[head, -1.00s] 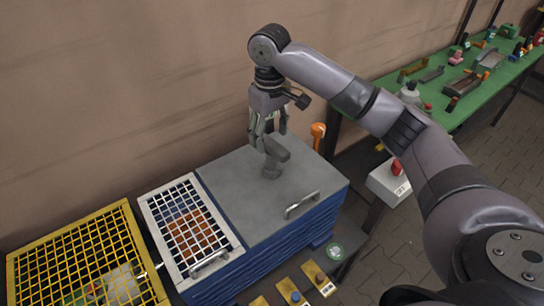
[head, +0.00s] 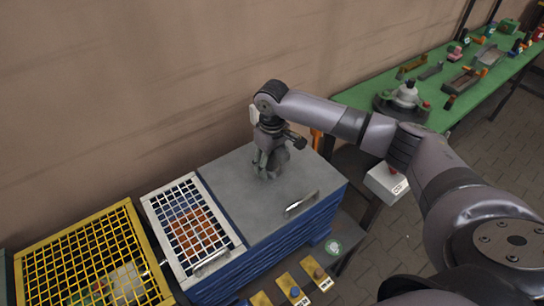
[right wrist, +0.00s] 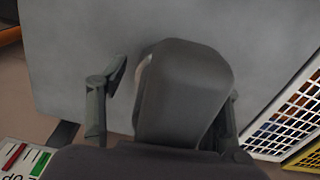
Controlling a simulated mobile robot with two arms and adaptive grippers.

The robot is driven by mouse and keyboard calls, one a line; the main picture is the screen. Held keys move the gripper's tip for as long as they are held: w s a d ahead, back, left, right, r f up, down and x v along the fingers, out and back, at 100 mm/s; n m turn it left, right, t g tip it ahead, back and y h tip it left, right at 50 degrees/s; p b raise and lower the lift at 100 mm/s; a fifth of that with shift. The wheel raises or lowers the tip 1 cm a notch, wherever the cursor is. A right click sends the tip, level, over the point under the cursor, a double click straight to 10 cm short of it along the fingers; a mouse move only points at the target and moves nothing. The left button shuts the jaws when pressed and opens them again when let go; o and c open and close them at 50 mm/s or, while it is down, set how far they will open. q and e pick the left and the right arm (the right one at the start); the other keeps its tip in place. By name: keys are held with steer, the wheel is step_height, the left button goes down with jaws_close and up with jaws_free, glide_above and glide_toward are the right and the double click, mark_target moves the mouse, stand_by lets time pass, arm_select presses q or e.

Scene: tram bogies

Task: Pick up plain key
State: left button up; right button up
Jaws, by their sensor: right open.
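The plain key, a grey T-shaped piece (head: 277,160), stands upright on the grey lid (head: 235,200) of a blue box. The gripper partly hides it in the head view. In the right wrist view its thick rounded grey head (right wrist: 185,90) fills the middle, close to the camera. My right gripper (head: 268,158) points down at the key from above. It is open, with one finger left of the head, a visible gap between them, and the other mostly hidden behind the head's right side. My left gripper is not in view.
A metal handle (head: 301,203) sits on the lid's front right. A white mesh grate (head: 148,213) and a yellow mesh grate (head: 28,258) lie to the left. An orange item (head: 316,138) stands behind the lid. A green table (head: 365,95) with several parts is at the right.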

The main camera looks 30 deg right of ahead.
jaws_close()
stand_by(0.7)
steer(key=shift+r, duration=0.1)
